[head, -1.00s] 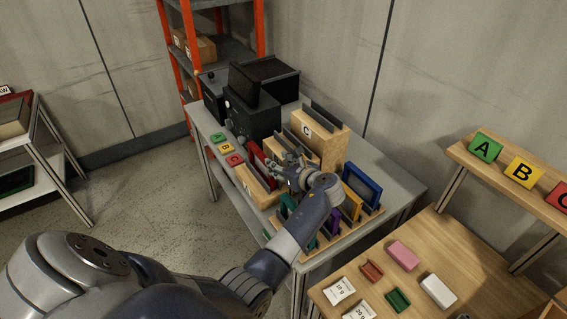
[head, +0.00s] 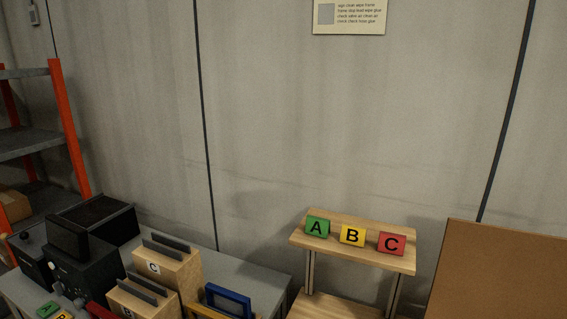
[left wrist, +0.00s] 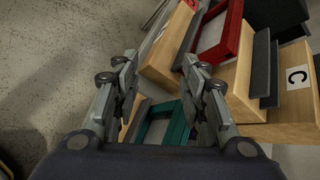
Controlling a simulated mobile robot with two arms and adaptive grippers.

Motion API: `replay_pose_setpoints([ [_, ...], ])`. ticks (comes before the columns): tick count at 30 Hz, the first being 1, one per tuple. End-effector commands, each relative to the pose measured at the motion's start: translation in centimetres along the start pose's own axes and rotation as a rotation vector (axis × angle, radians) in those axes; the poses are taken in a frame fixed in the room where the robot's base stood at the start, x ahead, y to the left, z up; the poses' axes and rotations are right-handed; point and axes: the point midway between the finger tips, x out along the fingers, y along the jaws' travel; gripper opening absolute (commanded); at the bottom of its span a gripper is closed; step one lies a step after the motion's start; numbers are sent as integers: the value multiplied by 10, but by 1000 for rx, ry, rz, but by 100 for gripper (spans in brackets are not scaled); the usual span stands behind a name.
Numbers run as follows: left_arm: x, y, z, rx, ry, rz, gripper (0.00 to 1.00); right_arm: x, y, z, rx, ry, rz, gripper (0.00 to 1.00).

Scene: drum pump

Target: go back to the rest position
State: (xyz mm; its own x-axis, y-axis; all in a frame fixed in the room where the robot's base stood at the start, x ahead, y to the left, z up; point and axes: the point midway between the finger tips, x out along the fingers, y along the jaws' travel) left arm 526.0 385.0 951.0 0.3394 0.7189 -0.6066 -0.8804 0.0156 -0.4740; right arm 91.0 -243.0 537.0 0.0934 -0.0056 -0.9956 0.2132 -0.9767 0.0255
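My left gripper (left wrist: 160,68) shows only in the left wrist view. Its two fingers are apart, with nothing held between them. It is above the bench with the frames and wooden blocks. A teal frame (left wrist: 158,130) lies below and between the fingers. A red frame (left wrist: 228,35) stands in a wooden block to the right of the fingers. Neither arm shows in the head view now, and my right gripper is in no view.
In the head view, a grey bench (head: 255,283) at lower left carries wooden holders (head: 182,272), a black machine (head: 88,278) and a blue frame (head: 228,300). A wooden shelf (head: 345,243) holds A, B and C signs. A brown board (head: 500,275) stands at right.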

Motion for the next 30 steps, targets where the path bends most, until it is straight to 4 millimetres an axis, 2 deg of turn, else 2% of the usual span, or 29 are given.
replay_pose_setpoints([
  [1, -8, 24, -5, -111, 53, 20, 40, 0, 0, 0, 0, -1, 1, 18],
  [6, -47, 91, -22, -503, 235, 136, 40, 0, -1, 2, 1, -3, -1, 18],
  [9, -79, 125, -30, -710, 332, 234, 40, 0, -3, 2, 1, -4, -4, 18],
  [12, -108, 149, -35, -862, 402, 330, 40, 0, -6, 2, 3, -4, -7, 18],
  [18, -156, 181, -38, -1058, 484, 491, 40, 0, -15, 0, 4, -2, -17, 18],
  [27, -219, 214, -35, -1249, 547, 714, 40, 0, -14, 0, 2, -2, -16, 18],
  [28, -223, 217, -36, -1262, 549, 731, 40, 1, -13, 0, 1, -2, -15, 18],
  [30, -208, 220, -49, -1255, 542, 728, 40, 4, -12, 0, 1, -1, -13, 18],
])
